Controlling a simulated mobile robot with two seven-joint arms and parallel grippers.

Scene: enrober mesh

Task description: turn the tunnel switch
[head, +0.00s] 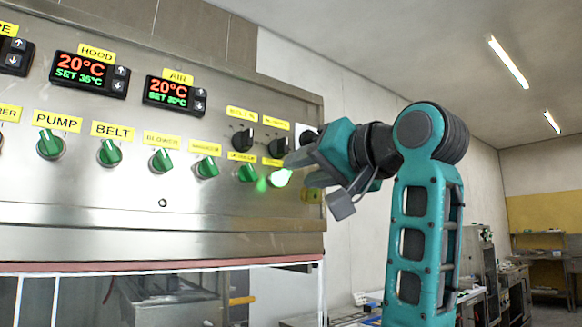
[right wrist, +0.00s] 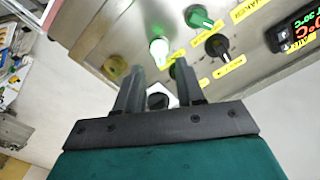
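Two rows of rotary switches sit at the right end of the steel panel (head: 130,205). The small labels there are too blurred to read, so I cannot tell for sure which one is the tunnel switch. The rightmost lower green switch (head: 280,178) glows bright; it also shows in the right wrist view (right wrist: 158,48). My right gripper (head: 302,168) is just right of it, fingers pointing at the panel. In the right wrist view its fingers (right wrist: 160,66) stand apart with nothing between the tips, and the lit switch is beyond them. My left gripper is out of view.
Black knobs (head: 243,138) sit above the green ones. A black knob on a white plate (right wrist: 158,98) is near the right gripper, and a yellowish knob (right wrist: 116,68) lies beside the lit switch. Other green switches (head: 109,153) continue left. Displays (head: 174,94) are above.

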